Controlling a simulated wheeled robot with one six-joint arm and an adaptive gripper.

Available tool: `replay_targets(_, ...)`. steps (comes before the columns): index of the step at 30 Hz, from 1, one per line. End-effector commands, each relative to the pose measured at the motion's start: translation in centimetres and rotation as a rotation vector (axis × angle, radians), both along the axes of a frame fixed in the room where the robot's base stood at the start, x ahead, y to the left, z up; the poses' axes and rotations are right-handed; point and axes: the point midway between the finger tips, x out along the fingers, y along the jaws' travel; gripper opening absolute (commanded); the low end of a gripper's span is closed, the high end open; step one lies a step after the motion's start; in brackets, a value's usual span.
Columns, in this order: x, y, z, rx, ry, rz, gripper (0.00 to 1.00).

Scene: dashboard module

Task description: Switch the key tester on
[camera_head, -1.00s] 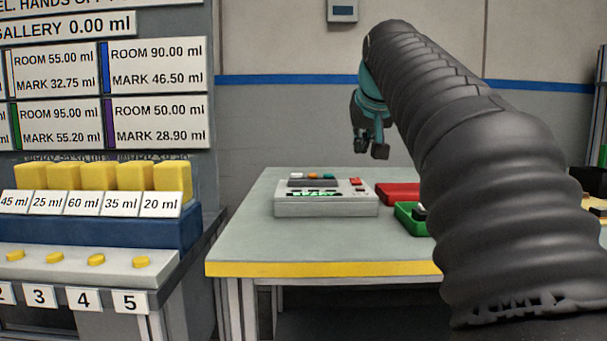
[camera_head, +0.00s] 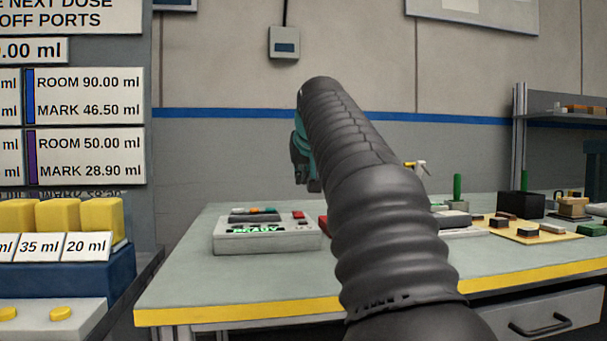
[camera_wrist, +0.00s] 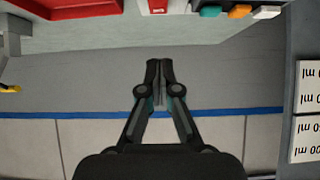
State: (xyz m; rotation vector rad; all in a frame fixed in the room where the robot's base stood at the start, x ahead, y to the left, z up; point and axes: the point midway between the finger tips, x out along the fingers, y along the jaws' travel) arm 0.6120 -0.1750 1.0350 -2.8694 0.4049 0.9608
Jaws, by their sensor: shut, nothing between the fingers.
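The key tester (camera_head: 268,240) is a light grey box on the table's left part. In the wrist view my gripper's fingers (camera_wrist: 160,66) are together and empty.
The table (camera_head: 190,290) has a yellow front edge. A red tray (camera_wrist: 70,8) lies beside the tester, mostly hidden by my arm in the head view. A dosing stand with yellow blocks (camera_head: 58,216) is at left. Several small parts lie on a tan board (camera_head: 510,232) at right.

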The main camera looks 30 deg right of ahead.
Motion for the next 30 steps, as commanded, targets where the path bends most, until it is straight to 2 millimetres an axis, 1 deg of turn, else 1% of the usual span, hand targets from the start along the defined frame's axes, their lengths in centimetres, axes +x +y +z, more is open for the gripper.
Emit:
replay_targets(1,0.8,-0.2,-0.9,0.001,0.003,0.000,0.00)
replay_targets(9,4.6,-1.3,-3.8,0.001,0.002,0.000,0.00)
replay_targets(12,4.5,-1.3,-5.5,0.000,0.000,0.000,0.00)
replay_targets(18,4.7,-1.3,-7.0,0.000,0.000,0.000,0.00)
replay_targets(30,4.7,-1.3,-7.3,0.000,-0.001,0.000,0.00)
